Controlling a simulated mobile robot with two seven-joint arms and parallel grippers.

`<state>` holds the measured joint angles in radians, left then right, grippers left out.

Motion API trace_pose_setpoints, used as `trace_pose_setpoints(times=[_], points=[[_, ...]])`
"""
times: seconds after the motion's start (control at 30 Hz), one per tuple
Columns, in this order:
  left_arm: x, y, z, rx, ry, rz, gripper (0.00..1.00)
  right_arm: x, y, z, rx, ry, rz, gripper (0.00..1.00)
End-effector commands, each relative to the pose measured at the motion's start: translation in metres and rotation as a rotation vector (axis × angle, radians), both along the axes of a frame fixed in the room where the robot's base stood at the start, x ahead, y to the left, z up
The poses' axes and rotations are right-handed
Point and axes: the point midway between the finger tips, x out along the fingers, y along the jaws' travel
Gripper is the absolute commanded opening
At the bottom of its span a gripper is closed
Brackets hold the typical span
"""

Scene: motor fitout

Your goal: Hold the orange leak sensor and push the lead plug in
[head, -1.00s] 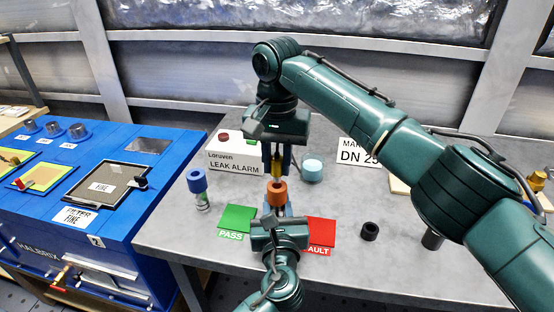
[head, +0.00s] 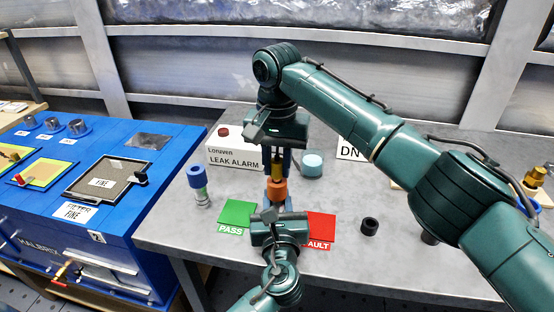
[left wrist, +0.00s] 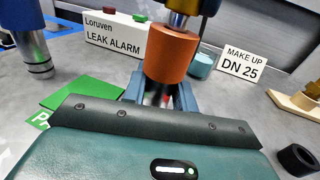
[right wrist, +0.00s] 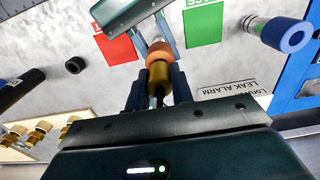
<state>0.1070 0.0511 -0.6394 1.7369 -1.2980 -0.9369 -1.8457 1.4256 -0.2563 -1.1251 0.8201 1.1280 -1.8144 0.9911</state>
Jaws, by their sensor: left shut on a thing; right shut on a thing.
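The orange leak sensor (head: 277,190) is a short orange cylinder. It stands upright between the fingers of my left gripper (head: 277,205), which is shut on it, low in front of the alarm box. The brass lead plug (head: 276,168) is right above the sensor, in line with it. My right gripper (head: 277,160) points down and is shut on the plug. In the right wrist view the plug (right wrist: 159,76) meets the orange sensor (right wrist: 160,50). In the left wrist view the plug (left wrist: 183,14) meets the sensor's top (left wrist: 170,45). How deep it sits is hidden.
The leak alarm box (head: 235,158) stands behind. A blue-capped cylinder (head: 198,185) is left, a light blue cylinder (head: 312,164) behind right. A green PASS card (head: 238,212) and red FAULT card (head: 320,227) flank my left gripper. A black ring (head: 370,226) lies right; bench around it is clear.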

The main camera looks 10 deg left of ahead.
Motion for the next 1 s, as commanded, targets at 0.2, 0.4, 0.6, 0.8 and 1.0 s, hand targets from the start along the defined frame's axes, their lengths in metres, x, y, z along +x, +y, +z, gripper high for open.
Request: trace_pose_setpoints(times=[0.2,0.4,0.6,0.8,1.0], points=[[0.000,0.000,0.000,0.000,0.000,0.000,0.00,0.000,0.000,-0.005,0.001,0.001,0.001,0.04],[0.000,0.000,0.000,0.000,0.000,0.000,0.00,0.000,0.000,-0.010,0.001,0.001,0.000,0.04],[0.000,0.000,0.000,0.000,0.000,0.000,0.00,0.000,0.000,-0.011,0.000,0.000,0.001,0.29],[0.000,0.000,0.000,0.000,0.000,0.000,0.00,0.000,0.000,-0.011,0.000,0.000,0.001,0.46],[0.000,0.000,0.000,0.000,0.000,0.000,0.00,0.000,0.000,-0.011,0.000,0.000,0.001,0.49]])
